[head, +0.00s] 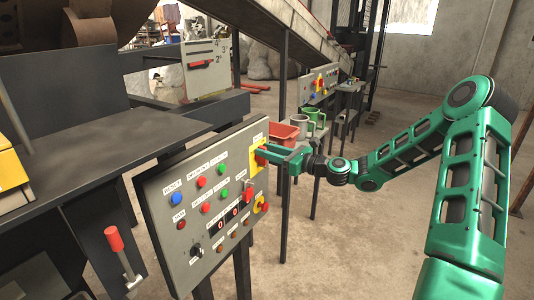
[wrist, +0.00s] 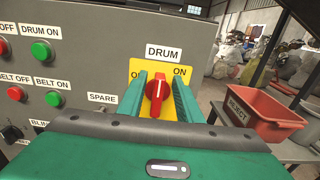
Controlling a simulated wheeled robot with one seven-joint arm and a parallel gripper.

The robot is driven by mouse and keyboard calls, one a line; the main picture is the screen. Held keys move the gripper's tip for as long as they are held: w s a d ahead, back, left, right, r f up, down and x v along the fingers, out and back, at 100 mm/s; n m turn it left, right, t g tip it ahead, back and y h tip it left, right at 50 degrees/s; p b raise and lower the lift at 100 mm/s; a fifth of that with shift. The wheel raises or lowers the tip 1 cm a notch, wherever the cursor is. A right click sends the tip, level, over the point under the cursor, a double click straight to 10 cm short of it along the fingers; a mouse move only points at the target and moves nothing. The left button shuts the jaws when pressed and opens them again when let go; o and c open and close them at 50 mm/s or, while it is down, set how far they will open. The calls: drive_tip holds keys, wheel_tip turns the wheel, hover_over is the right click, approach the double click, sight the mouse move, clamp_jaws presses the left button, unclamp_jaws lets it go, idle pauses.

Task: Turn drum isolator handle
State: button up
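The drum isolator is a red rotary handle (wrist: 157,97) on a yellow plate (wrist: 192,77) under a DRUM label, with ON printed at the upper right. Its white mark points up. My gripper (wrist: 162,92) has its two green fingers on either side of the handle, with small gaps visible beside it, so it looks open around the handle. In the head view my gripper (head: 269,155) reaches the yellow plate (head: 258,140) at the panel's upper right corner, and its fingers largely hide the handle.
A red REJECT bin (wrist: 265,112) stands close on the right. A red-handled lever (head: 117,245) is at lower left. Open concrete floor lies right of the panel.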

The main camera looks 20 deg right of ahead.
drive_tip(key=c, duration=0.8)
clamp_jaws()
drive_tip(key=shift+f, duration=0.1)
